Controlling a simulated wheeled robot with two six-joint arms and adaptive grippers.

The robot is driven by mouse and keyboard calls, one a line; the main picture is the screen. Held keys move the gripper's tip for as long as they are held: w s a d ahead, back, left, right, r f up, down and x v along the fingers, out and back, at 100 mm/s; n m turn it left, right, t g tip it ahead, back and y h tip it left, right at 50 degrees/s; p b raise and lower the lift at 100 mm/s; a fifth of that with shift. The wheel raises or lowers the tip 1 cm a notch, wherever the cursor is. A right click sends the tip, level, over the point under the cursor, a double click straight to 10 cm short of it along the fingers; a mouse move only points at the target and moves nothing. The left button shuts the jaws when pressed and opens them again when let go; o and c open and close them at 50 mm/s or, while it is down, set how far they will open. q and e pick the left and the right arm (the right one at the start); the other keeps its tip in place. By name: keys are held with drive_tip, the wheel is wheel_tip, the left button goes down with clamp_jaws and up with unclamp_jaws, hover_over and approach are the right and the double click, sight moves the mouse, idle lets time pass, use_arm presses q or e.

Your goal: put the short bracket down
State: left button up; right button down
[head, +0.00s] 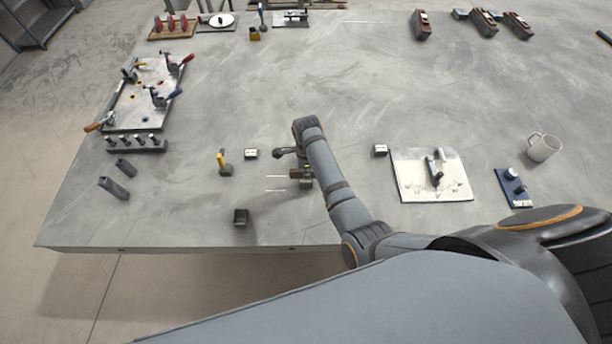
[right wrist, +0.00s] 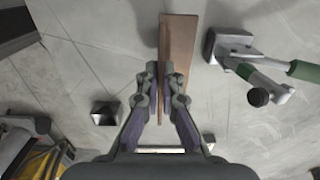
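The short bracket is, as far as I can tell, the brown angled piece (right wrist: 180,50) between the fingertips in the right wrist view. My right gripper (right wrist: 164,75) is shut on its thin upright edge, and its wider brown face lies to the right of the fingers. In the head view the bracket (head: 298,174) shows as a small brown piece beside my right gripper (head: 306,176), partly hidden by my arm. I cannot tell whether its underside touches the table. My left gripper is not in view.
The grey table (head: 330,80) has two thin white lines left of the bracket. A green-handled clamp (right wrist: 235,50) is close right in the wrist view. A yellow-handled tool (head: 222,161), small blocks (head: 251,154) and a dark block (head: 240,217) stand left.

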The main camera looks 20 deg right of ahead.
drive_tip(key=shift+w+a+f, duration=0.2)
drive_tip(key=shift+f, duration=0.1)
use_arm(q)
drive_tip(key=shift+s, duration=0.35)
use_arm(e)
drive_tip(key=shift+f, duration=1.45)
drive_tip(key=shift+f, duration=0.1)
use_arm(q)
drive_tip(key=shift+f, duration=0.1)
use_arm(e)
drive_tip(key=c, duration=1.5)
unclamp_jaws()
drive_tip(key=shift+s, duration=0.1)
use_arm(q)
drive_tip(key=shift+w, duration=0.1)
use_arm(e)
wheel_tip(320, 180, up, 7)
drive_tip(key=p, duration=0.7)
drive_tip(key=shift+r, duration=0.2)
wheel_tip(320, 180, up, 4)
drive_tip(key=shift+f+b, duration=0.15)
drive_tip(key=shift+b, duration=0.45)
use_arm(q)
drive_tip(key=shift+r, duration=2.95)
use_arm(e)
drive_tip(key=shift+r, duration=0.5)
